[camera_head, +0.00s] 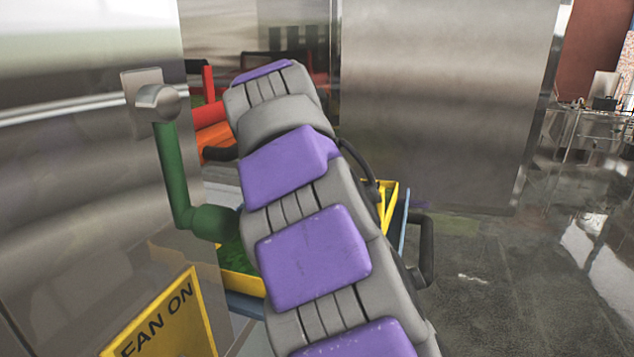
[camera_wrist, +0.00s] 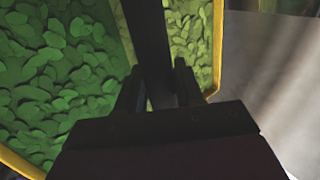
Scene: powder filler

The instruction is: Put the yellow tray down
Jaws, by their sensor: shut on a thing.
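The yellow tray (camera_head: 243,284) is mostly hidden behind my purple and grey arm in the head view. Parts of its yellow rim show left and right of the arm, with green contents inside. In the wrist view its yellow rim (camera_wrist: 218,45) runs down the right, and green leaf-like pieces (camera_wrist: 60,75) fill it. My gripper (camera_wrist: 157,85) is over the tray, its fingers either side of a dark bar that crosses the tray. It is shut on this bar, which looks like the tray's handle. The gripper is hidden in the head view.
A blue-edged surface (camera_head: 246,305) shows under or beside the tray; contact is hidden. A black handle (camera_head: 427,250) is right of it. A green door handle (camera_head: 170,165) and yellow "FAN ON" sign (camera_head: 165,320) are at left. Steel panels (camera_head: 440,100) stand behind. Floor (camera_head: 500,290) at right is open.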

